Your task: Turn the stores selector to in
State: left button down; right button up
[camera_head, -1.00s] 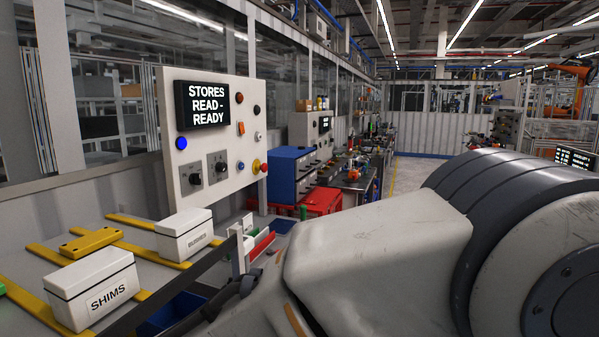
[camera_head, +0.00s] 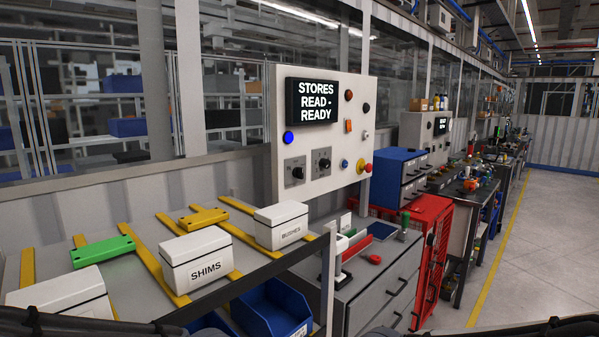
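A pale control panel (camera_head: 335,97) stands upright behind the bench. Its black display (camera_head: 314,101) reads "STORES READ - READY". Two black rotary selectors on grey plates sit below the display, a left one (camera_head: 297,172) and a right one (camera_head: 324,163). Their labels are too small to read, so I cannot tell which is the stores selector or where it points. A blue button (camera_head: 289,136) and several other buttons and lamps are on the panel. Neither gripper is in view; only dark parts of me show along the bottom edge.
A shelf rack (camera_head: 262,262) in front holds a SHIMS box (camera_head: 197,262), a BUSHES box (camera_head: 282,226), a green block (camera_head: 102,252) and a yellow block (camera_head: 203,218). A grey drawer bench (camera_head: 385,280) and red cabinet (camera_head: 428,250) stand right. Open floor (camera_head: 530,245) lies far right.

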aim_at(298, 172)
jog(key=z, duration=1.15)
jog(key=i, duration=1.1)
jog(key=u, duration=1.45)
